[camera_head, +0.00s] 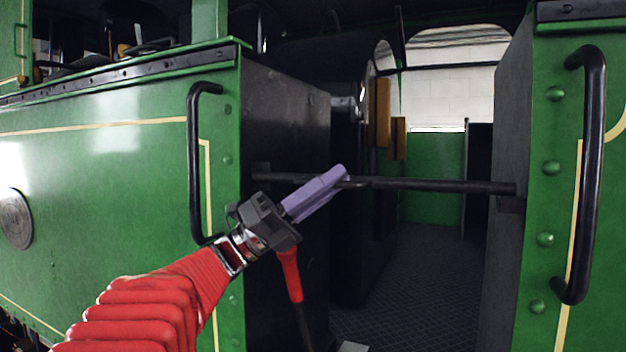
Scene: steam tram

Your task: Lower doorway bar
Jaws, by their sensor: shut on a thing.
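The doorway bar (440,185) is a dark, thin rod lying across the doorway of the green tram. It is close to level, and its right end rests at a small dark bracket (511,204) on the right door post.
Black vertical handrails stand at the left (196,160) and right (590,175) of the doorway. Green riveted panels flank the opening. Inside lie a dark patterned floor (415,285) and brown wooden pieces (383,112). The doorway below the bar looks clear on the right.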

